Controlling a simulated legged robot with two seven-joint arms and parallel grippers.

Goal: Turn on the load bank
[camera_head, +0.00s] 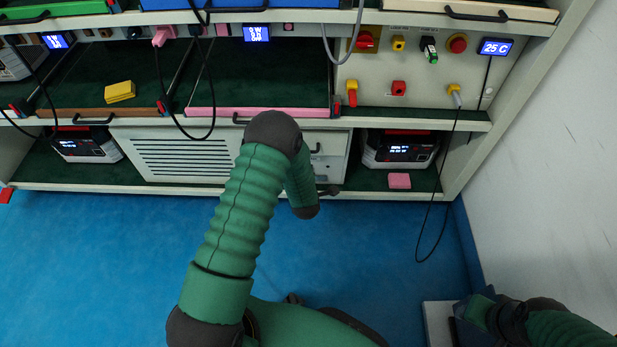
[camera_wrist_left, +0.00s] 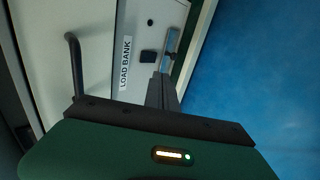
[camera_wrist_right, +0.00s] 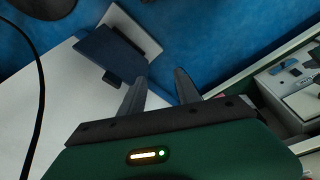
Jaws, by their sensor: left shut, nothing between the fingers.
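The load bank (camera_head: 185,153) is a white box with a slatted grille on the lower shelf. Its right-hand panel shows in the left wrist view with a LOAD BANK label (camera_wrist_left: 125,64), a black switch (camera_wrist_left: 148,56) and a dark handle (camera_wrist_left: 75,65). The switch's position cannot be told. My left gripper (camera_wrist_left: 163,78) is shut and empty, its fingertips close to the panel beside the switch; contact cannot be told. In the head view my arm partly hides the load bank. My right gripper (camera_wrist_right: 160,76) is open and empty, low at the right.
The shelf above holds a panel with a red knob (camera_head: 457,43) and a 25 C display (camera_head: 495,47). Black-and-white devices (camera_head: 87,146) (camera_head: 400,149) flank the load bank. A pink block (camera_head: 399,181) lies on the lower shelf. A cable (camera_head: 420,235) hangs at the right. Blue floor is clear in front.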

